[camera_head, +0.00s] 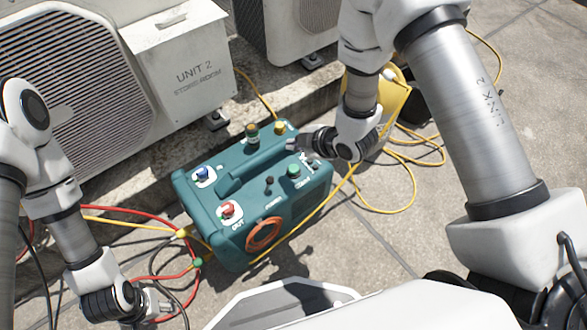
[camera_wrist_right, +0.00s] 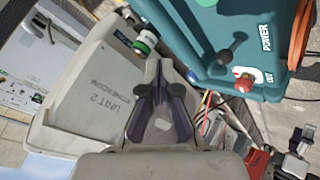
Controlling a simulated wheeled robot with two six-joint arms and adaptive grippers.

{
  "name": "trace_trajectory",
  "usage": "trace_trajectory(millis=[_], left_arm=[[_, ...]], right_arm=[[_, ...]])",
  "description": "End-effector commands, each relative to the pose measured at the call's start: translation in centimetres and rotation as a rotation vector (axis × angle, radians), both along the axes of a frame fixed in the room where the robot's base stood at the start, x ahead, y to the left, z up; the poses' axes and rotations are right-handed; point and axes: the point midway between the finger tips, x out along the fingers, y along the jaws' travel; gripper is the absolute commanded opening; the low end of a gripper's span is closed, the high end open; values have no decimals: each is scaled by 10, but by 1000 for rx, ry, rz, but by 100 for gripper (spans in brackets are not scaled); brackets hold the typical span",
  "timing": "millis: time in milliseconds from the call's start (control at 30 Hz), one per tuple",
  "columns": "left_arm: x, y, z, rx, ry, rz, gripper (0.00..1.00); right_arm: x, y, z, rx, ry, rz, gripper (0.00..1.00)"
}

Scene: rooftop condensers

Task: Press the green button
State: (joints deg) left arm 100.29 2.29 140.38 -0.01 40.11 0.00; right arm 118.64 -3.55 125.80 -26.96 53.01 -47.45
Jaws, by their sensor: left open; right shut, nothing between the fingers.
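The teal machine (camera_head: 285,205) stands on the paving. The green button (camera_head: 294,171) is a round green cap on its top, right of a small black toggle. My right gripper (camera_head: 293,146) is shut and empty, above the machine's top just behind the green button in the picture; I cannot tell the exact gap. My left gripper (camera_head: 160,307) is open, low at the left, away from the machine.
The machine also carries a blue knob (camera_head: 202,173), a red knob (camera_head: 228,209), a yellow cap (camera_head: 280,128) and a coiled orange hose (camera_head: 264,235). Condenser units (camera_head: 185,75) stand behind. Red and yellow hoses lie at the left; a yellow one loops over paving at the right.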

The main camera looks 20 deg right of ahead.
Motion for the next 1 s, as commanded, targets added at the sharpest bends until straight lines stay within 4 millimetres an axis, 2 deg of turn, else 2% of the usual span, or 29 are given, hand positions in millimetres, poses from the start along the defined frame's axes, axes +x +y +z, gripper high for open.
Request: trace_trajectory(millis=[33,300,500,1000], left_arm=[[0,0,-12,0,0,0,59],[0,0,-52,0,1,0,59],[0,0,-63,0,0,0,59],[0,0,-64,0,0,0,59]], right_arm=[[0,0,-13,0,0,0,0],[0,0,-55,0,1,-1,0],[0,0,-74,0,1,-1,0],[0,0,-76,1,0,-1,0]])
